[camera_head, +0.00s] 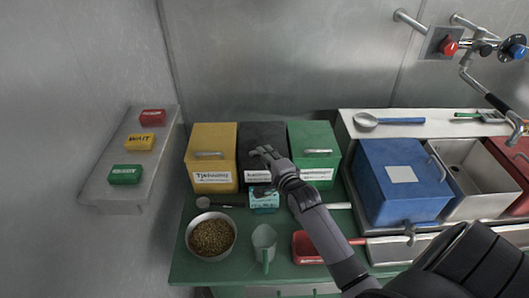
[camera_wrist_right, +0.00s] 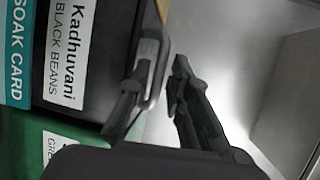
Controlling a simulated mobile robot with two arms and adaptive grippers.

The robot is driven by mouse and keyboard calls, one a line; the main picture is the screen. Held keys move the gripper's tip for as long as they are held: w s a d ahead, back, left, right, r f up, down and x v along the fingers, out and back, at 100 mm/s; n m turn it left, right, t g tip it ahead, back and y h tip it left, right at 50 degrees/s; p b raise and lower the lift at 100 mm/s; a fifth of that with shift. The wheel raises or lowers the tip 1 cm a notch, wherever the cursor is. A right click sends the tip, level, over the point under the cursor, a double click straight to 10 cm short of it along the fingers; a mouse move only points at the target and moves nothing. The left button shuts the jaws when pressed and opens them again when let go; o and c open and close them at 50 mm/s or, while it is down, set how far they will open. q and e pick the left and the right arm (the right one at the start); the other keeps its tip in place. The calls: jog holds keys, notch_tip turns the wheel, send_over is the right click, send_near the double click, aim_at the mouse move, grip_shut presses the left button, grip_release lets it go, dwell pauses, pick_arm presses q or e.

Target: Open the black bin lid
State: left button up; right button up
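The black bin (camera_head: 257,135) stands between a yellow bin and a green bin at the back of the green table, and its lid looks shut. Its front label (camera_wrist_right: 69,50) reads "Kadhuvani BLACK BEANS" in the right wrist view. My right gripper (camera_head: 259,152) is at the front of the black bin, covering its handle in the head view. In the right wrist view the gripper (camera_wrist_right: 160,82) is open around the silver handle (camera_wrist_right: 158,75). One finger overlaps the handle loop and the other is apart from it. Contact cannot be told. My left gripper is not in view.
The yellow bin (camera_head: 211,141) and green bin (camera_head: 315,141) stand close on either side. A teal card (camera_head: 264,203) is at the black bin's front.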

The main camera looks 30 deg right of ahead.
jog(key=shift+w+d+f, duration=0.1)
jog(key=shift+w, duration=0.45)
jog(key=shift+c, duration=0.5)
grip_shut()
